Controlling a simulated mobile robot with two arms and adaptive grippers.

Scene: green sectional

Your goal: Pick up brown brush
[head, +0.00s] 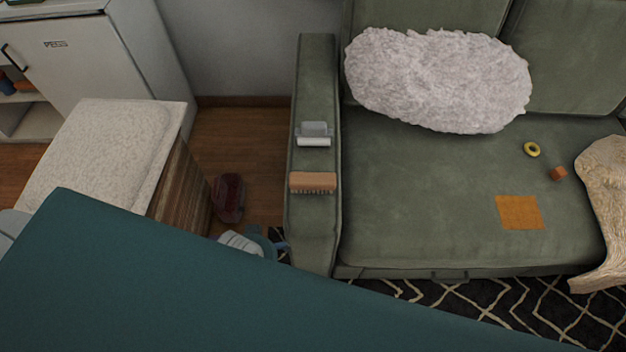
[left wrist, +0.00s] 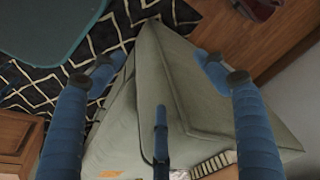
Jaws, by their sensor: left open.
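The brown brush (head: 313,182) lies across the sofa's left armrest (head: 312,225), bristles facing the front of the sofa. In the left wrist view its pale bristles and part of its brown body (left wrist: 226,172) show at the bottom edge. My left gripper (head: 276,246) is low beside the armrest's outer front side, nearer the camera than the brush. Its lower part is hidden in the head view. In the left wrist view the blue fingers of the gripper (left wrist: 157,66) are wide apart and empty, with the armrest beyond them. My right gripper is not in view.
A grey-and-white roller-like item (head: 314,134) lies behind the brush on the armrest. A fluffy cushion (head: 438,80), orange cloth (head: 519,212), yellow ring (head: 532,149) and small orange cube (head: 558,173) rest on the sofa. A dark red object (head: 229,198) stands on the floor left of the armrest.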

